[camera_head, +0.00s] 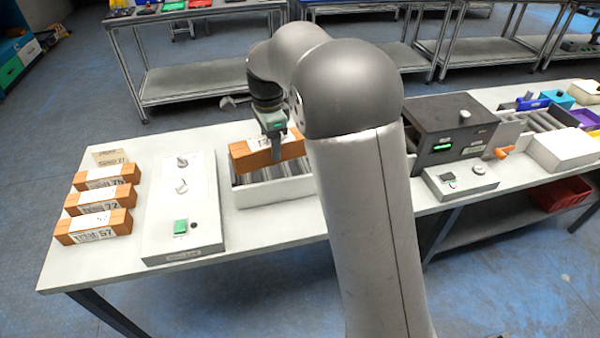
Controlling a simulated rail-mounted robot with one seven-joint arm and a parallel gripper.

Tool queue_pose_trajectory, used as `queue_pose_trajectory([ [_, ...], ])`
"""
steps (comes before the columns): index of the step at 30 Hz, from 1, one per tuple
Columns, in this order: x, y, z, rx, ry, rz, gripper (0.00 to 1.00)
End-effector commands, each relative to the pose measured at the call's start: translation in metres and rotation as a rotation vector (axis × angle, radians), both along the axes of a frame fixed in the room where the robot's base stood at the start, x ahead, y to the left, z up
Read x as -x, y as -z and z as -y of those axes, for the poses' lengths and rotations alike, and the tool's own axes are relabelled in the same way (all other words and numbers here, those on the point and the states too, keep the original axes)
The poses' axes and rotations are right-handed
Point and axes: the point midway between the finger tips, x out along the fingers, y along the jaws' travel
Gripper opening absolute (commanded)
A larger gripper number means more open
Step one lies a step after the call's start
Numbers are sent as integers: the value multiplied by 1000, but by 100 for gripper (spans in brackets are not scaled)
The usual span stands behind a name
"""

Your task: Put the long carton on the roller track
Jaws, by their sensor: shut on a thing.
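My gripper (277,148) is shut on a long orange-brown carton (243,163) with a white label. It holds the carton just above the left part of the roller track (289,190), which has grey rollers in a white frame. I cannot tell whether the carton touches the rollers. My arm hides the right part of the carton and of the track.
Several similar cartons (93,228) lie in a row at the table's left, in front of a small sign (110,156). A white panel (183,215) with a green button stands between them and the track. A dark scanner box (450,128) stands right of my arm.

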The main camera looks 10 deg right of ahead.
Motion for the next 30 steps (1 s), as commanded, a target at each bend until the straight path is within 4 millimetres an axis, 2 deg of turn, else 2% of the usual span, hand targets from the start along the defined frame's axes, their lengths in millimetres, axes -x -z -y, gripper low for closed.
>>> queue_pose_trajectory([
  [5,-3,-5,-7,4,151,4,13],
  [8,-9,-4,-1,5,180,1,13],
  [11,-24,3,14,5,184,0,13],
  [19,-68,34,60,5,181,-2,13],
  [24,-85,66,77,4,179,-1,13],
  [30,-95,83,86,5,178,2,13],
])
